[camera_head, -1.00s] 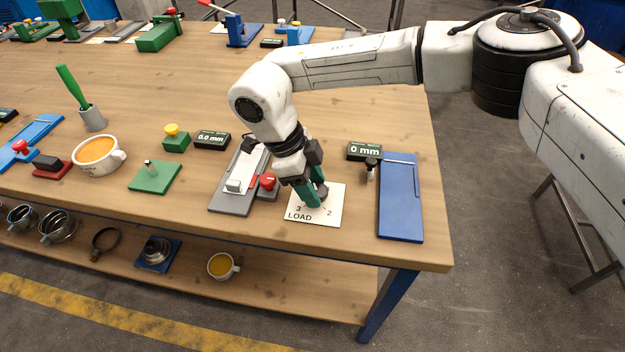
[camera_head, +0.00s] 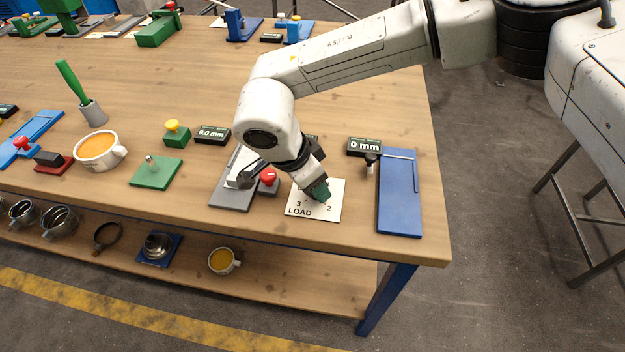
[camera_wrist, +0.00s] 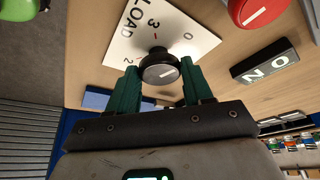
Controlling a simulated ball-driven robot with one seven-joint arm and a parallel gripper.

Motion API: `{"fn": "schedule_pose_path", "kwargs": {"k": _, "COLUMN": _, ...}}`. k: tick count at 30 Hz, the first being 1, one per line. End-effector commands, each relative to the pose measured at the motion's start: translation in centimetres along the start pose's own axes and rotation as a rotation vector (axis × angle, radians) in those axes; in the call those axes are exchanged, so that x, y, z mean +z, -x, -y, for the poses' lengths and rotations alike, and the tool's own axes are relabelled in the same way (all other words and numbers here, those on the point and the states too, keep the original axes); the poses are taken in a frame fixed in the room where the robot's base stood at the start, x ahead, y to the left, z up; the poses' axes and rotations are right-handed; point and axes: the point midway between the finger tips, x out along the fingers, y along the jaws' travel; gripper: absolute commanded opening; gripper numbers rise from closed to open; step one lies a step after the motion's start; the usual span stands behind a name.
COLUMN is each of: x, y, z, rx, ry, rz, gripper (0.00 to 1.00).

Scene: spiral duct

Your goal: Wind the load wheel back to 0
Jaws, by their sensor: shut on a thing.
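The load wheel is a black knob (camera_wrist: 160,72) with a pale bar on its top. It stands on a white plate (camera_head: 298,211) marked LOAD, near the bench's front right. In the wrist view, the plate (camera_wrist: 122,45) shows 0, 2 and 3, with a small red mark between the wheel and the 3 and 0. My gripper (camera_head: 321,191) points down over the plate and hides the wheel in the head view. Its green fingers (camera_wrist: 160,80) are shut on the wheel, one on each side.
A red button (camera_head: 268,178) stands close left of the plate, beside a grey fixture (camera_head: 232,197). A blue fixture (camera_head: 400,205) and a "0 mm" display (camera_head: 364,147) are to the right. A display reading 0 N (camera_wrist: 265,61) shows in the wrist view.

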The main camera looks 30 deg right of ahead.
Motion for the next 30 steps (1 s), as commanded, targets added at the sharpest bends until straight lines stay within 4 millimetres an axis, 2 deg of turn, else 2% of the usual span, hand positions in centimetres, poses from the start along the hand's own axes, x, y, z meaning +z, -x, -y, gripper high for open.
{"fn": "schedule_pose_path", "kwargs": {"k": 18, "x": -0.09, "y": -0.01, "z": 0.04, "rx": -0.017, "ry": 0.036, "rz": -0.001, "gripper": 0.20}}
{"fn": "schedule_pose_path", "kwargs": {"k": 19, "x": -0.09, "y": -0.01, "z": 0.04, "rx": -0.017, "ry": 0.036, "rz": -0.001, "gripper": 0.53}}
{"fn": "schedule_pose_path", "kwargs": {"k": 26, "x": -0.06, "y": -0.01, "z": 0.01, "rx": -0.016, "ry": 0.035, "rz": -0.001, "gripper": 0.74}}
{"fn": "schedule_pose_path", "kwargs": {"k": 30, "x": -0.04, "y": -0.01, "z": -0.01, "rx": -0.016, "ry": 0.035, "rz": 0.000, "gripper": 0.74}}
